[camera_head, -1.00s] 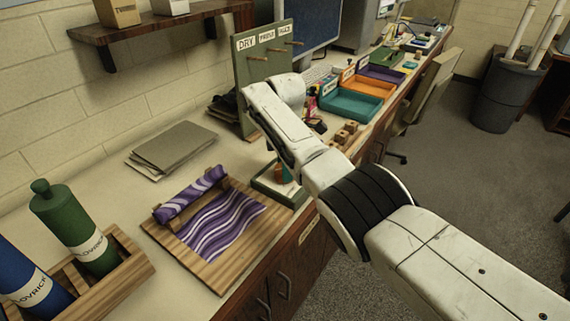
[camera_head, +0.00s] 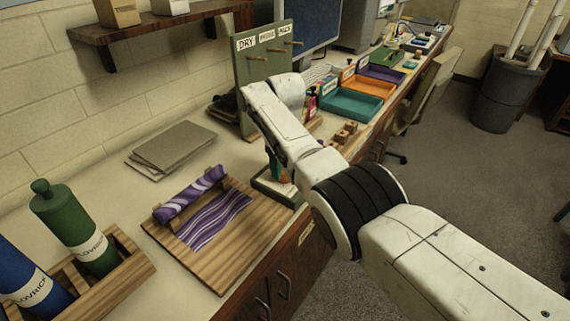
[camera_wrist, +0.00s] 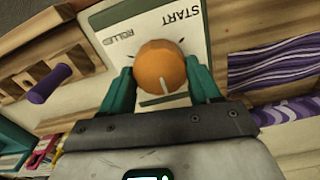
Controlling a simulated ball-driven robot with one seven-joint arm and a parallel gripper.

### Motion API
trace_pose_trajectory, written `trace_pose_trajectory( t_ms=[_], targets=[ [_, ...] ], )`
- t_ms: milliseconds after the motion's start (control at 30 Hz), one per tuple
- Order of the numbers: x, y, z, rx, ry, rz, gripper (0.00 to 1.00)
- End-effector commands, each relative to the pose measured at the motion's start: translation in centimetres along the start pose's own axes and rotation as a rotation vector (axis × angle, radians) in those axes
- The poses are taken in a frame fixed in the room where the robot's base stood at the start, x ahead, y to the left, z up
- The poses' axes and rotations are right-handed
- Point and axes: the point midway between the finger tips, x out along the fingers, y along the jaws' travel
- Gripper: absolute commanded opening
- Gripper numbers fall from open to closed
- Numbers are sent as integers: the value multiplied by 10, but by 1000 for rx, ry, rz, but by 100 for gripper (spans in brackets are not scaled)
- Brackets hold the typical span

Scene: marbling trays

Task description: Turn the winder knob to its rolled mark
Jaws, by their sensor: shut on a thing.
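The winder knob (camera_wrist: 160,66) is a round orange knob on a pale plate (camera_wrist: 110,22) marked START and ROLLED. My gripper (camera_wrist: 159,72) is shut on it, one teal finger on each side. The knob's white line points down in the wrist view, toward my gripper's base, away from both the ROLLED (camera_wrist: 118,38) and START (camera_wrist: 181,17) labels. In the head view my gripper (camera_head: 277,172) is at the green-edged box, and my arm mostly hides the knob. A purple marbled sheet (camera_head: 214,222) lies partly wound on a purple roller (camera_head: 190,194) on a wooden board (camera_head: 235,262).
Grey sheets (camera_head: 173,147) lie behind the board. A green peg panel (camera_head: 262,70) and teal, orange and purple trays (camera_head: 350,104) stand farther along the counter. Small wooden blocks (camera_head: 346,131) sit near my arm.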

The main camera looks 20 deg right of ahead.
Motion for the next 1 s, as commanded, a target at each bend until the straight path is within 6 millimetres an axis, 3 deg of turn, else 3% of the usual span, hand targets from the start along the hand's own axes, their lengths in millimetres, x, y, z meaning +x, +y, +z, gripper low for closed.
trace_pose_trajectory(
  t_ms=[1000],
  targets=[
    [-2, 0, -2, 963, 7, 0, 31]
  ],
)
